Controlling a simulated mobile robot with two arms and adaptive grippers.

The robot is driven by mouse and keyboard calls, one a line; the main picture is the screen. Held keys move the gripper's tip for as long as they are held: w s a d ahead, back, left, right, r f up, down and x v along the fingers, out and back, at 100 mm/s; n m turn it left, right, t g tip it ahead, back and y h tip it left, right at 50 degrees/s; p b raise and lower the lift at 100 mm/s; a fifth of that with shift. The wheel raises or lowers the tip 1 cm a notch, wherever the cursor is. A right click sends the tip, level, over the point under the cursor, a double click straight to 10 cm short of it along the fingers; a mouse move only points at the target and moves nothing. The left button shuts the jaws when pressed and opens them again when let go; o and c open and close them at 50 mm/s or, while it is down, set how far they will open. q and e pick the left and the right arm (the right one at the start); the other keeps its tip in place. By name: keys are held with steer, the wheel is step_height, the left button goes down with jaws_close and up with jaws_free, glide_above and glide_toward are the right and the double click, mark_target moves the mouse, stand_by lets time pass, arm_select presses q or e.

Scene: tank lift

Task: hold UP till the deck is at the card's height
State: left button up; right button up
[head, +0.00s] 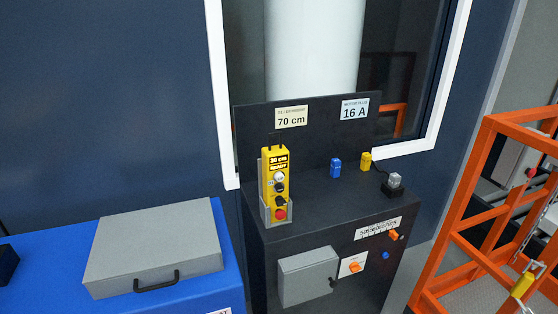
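A yellow pendant control (275,180) stands upright in a grey holder (264,212) at the left end of a dark console. Its small display (278,163) appears to read "10 cm READY". Below the display are a white button (279,177), dark buttons and a red button (279,214); I cannot read which is UP. A card (291,117) on the console's back panel reads "70 cm". An orange railed frame (462,225), perhaps the lift, stands at the right; its deck is mostly cut off. Neither of my grippers is in view.
A second card (354,109) reads "16 A". Blue (335,167), yellow (365,161) and grey (395,181) plug-like pieces sit on the console (310,207). A grey case (155,248) lies on a blue bench (215,285) at the left. A white-framed window (220,100) is behind.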

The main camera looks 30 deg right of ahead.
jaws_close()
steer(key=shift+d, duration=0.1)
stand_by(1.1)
